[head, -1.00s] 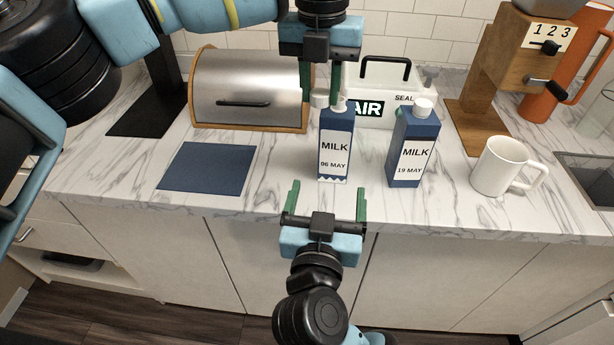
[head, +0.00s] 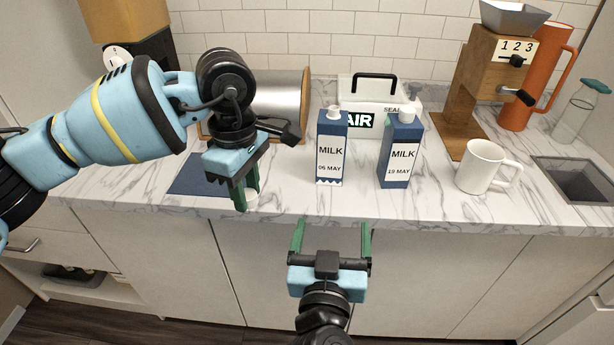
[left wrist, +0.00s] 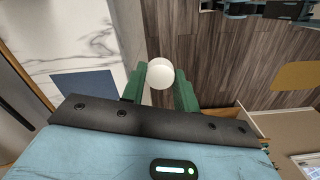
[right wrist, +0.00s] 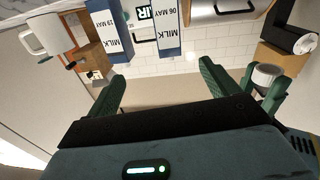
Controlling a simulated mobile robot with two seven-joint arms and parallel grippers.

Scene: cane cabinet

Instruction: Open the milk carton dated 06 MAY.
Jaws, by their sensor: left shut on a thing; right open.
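The blue and white milk carton dated 06 MAY (head: 331,152) stands upright on the counter in the head view. A narrow white spout (head: 334,112) shows on its top, with no wide cap on it. My left gripper (head: 246,198) is shut on a round white cap (head: 252,195), left of the carton near the counter's front edge. The cap also shows between its fingers in the left wrist view (left wrist: 160,73). My right gripper (head: 332,237) is open and empty in front of the counter, below the carton. The carton also shows in the right wrist view (right wrist: 168,28).
A second milk carton (head: 403,155), dated 19 MAY and capped, stands to the right. A white mug (head: 482,167), grinder (head: 490,75) and sink (head: 575,178) are further right. A lidded box (head: 385,92) is behind. A blue mat (head: 190,178) lies left, partly hidden by my arm.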

